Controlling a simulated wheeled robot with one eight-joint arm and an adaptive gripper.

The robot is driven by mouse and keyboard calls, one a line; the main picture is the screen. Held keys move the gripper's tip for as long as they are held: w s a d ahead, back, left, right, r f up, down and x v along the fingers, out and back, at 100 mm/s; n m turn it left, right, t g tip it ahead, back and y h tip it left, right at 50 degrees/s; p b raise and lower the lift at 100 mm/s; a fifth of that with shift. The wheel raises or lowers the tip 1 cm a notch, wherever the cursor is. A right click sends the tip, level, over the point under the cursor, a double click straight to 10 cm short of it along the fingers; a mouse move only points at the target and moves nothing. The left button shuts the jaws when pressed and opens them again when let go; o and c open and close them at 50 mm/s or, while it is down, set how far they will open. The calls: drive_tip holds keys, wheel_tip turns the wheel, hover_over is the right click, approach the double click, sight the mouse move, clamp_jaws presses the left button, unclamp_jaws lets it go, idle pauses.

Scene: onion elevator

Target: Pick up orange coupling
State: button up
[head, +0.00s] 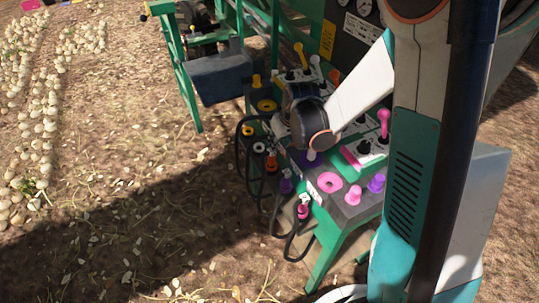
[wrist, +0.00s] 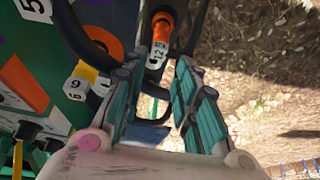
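The orange coupling (wrist: 162,28) shows at the top centre of the wrist view, with a white numbered tag (wrist: 157,56) below its orange part. In the head view the orange coupling (head: 271,163) hangs on the front side of the green stand, among other coloured couplings. My gripper (wrist: 157,78) is open, its two teal fingers apart with nothing held between them. The coupling lies beyond the fingertips, roughly in line with the gap, and looks apart from both fingers. In the head view my wrist covers part of the stand, and the fingers cannot be made out.
A yellow coupling (wrist: 86,72) with a tag sits left of the fingers. Black hoses loop close around the couplings. Purple (head: 286,186) and pink (head: 303,211) couplings hang nearer. The stand's top holds levers and a pink ring (head: 330,182). Open dirt ground (head: 120,190) lies left.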

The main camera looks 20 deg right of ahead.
sight(272, 154)
drive_tip(key=b+x, duration=0.5)
drive_tip(key=x, duration=0.8)
drive_tip(key=shift+f, duration=0.4)
drive_tip(key=shift+r, duration=0.1)
drive_tip(key=shift+c, duration=0.3)
clamp_jaws()
